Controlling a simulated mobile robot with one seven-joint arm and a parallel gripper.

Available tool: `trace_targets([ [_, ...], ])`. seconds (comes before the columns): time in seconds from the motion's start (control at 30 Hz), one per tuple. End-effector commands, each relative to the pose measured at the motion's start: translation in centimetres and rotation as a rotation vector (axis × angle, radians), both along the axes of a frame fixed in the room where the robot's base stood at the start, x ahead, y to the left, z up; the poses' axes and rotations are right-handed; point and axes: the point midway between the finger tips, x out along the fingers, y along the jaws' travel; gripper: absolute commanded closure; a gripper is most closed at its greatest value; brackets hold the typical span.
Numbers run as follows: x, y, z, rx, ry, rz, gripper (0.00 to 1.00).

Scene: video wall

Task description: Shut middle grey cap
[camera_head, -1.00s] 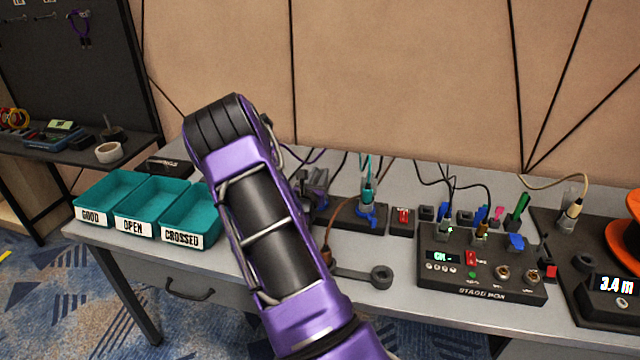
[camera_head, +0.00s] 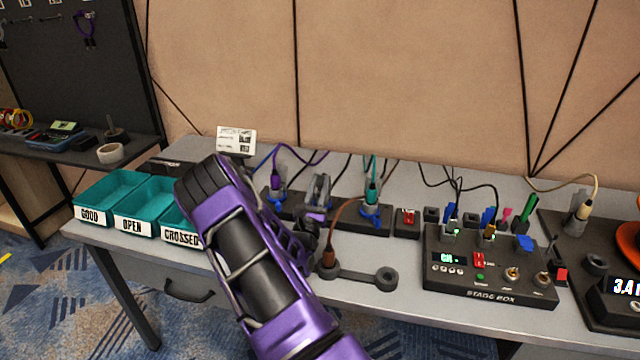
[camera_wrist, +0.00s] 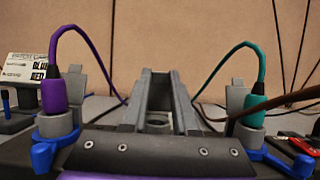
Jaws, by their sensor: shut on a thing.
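The middle grey cap (camera_head: 319,186) stands raised between the purple-cabled plug (camera_head: 278,178) and the teal-cabled plug (camera_head: 371,196). In the wrist view the grey cap (camera_wrist: 160,88) is near the centre, with a round socket opening (camera_wrist: 157,122) low between its grey sides. My gripper (camera_head: 312,222) is right at the near side of this middle station. In the wrist view a dark screwed plate of my gripper hides the near part of the cap. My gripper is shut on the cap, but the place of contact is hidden. Blue levers (camera_wrist: 277,160) flank it.
A brown-cabled plug (camera_head: 329,256) stands in front, by a dark holder (camera_head: 383,279). The stage box (camera_head: 490,270) is to the right. Teal bins (camera_head: 105,195) are to the left. A white card (camera_head: 237,140) stands behind my arm.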

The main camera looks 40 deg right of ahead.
Motion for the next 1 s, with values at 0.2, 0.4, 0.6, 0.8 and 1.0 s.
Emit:
trace_targets([
  [0.2, 0.0, 0.0, 0.0, 0.001, 0.000, 0.000, 1.00],
  [0.4, 0.0, 0.0, 0.0, 0.001, 0.000, 0.000, 0.43],
  [0.6, 0.0, 0.0, 0.0, 0.001, 0.000, 0.000, 0.43],
  [0.8, 0.1, 0.0, 1.0, 0.000, -0.001, 0.001, 0.43],
  [1.0, 0.1, 0.0, 4.9, 0.000, -0.003, 0.001, 0.43],
])
